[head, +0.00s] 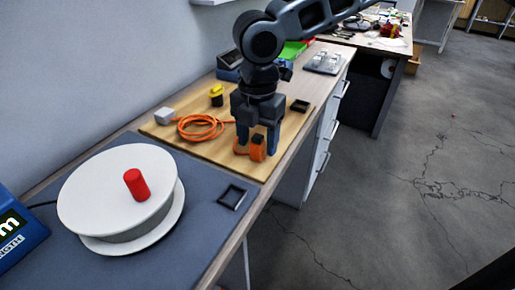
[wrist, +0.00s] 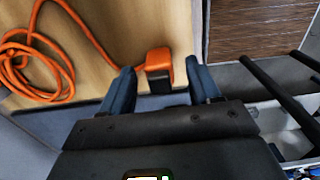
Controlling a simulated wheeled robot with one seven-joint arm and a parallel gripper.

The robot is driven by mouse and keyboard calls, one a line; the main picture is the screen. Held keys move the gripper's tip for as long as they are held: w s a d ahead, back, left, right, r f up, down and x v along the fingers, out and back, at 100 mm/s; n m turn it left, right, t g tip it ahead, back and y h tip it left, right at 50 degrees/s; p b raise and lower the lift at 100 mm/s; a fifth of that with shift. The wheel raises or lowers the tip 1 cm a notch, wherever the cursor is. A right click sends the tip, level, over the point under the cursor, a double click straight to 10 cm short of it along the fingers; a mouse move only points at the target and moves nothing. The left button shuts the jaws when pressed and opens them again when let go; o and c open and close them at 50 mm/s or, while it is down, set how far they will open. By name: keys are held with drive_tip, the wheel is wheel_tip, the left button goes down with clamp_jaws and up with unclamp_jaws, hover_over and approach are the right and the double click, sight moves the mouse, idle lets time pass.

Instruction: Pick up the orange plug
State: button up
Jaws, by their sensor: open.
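The orange plug (head: 257,150) sits on the wooden board (head: 205,158) near its right edge, joined to a coiled orange cable (head: 200,127). In the wrist view the plug (wrist: 158,62) shows an orange body with a dark end facing my gripper. My gripper (head: 259,147) is open and points down over the plug. In the wrist view its two blue fingers (wrist: 158,80) stand on either side of the plug, with gaps visible on both sides. Whether a finger touches the plug cannot be told. Part of the plug is hidden by a finger in the head view.
A white round turntable (head: 85,200) with a red cylinder (head: 136,184) stands at the front left. A yellow-and-black part (head: 216,95), a grey box (head: 165,116) and a small black tray (head: 300,106) are on the board. A square dark frame (head: 232,196) lies on the mat.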

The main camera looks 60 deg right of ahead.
drive_tip(key=shift+f, duration=0.1)
drive_tip(key=c, duration=1.1)
drive_tip(key=shift+c, duration=0.2)
